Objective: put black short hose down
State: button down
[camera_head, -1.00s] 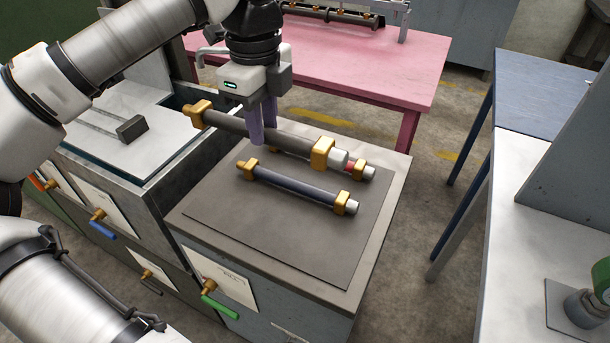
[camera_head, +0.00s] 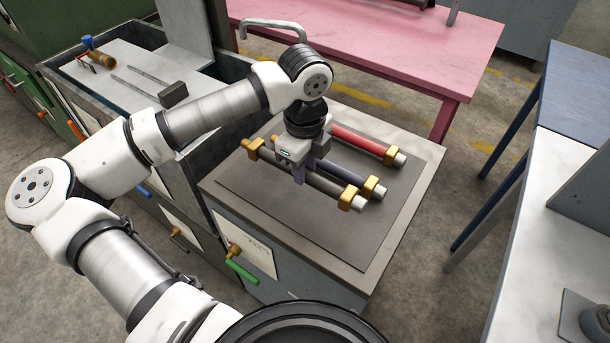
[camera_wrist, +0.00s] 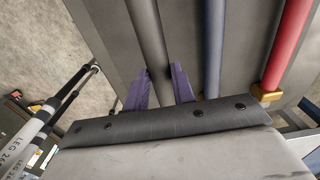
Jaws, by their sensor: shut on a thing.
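The black short hose (camera_head: 325,184) has gold collars and pale ends. My gripper (camera_head: 297,170) is shut on it near its middle. The hose lies roughly level, low over the dark mat (camera_head: 290,222) on the grey cabinet top; I cannot tell whether it touches the mat. In the wrist view the black hose (camera_wrist: 147,35) runs between the purple fingers of my gripper (camera_wrist: 160,88). A dark blue hose (camera_head: 338,170) lies close beside it, and a red hose (camera_head: 358,141) lies beyond that, all about parallel. My gripper hides part of the blue hose.
The mat's front part is clear. A pink table (camera_head: 400,45) stands behind the cabinet. An open grey bin (camera_head: 120,85) holding a pale panel and a dark block (camera_head: 173,95) is at the left. A white-topped bench (camera_head: 540,230) is at the right.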

jog(key=shift+f+p, duration=0.3)
jog(key=shift+f, duration=1.7)
jog(key=shift+f, duration=0.15)
jog(key=c, duration=1.2)
grip_release()
jog(key=shift+o, duration=0.2)
notch_tip(320, 180, up, 12)
jog(key=shift+b, duration=1)
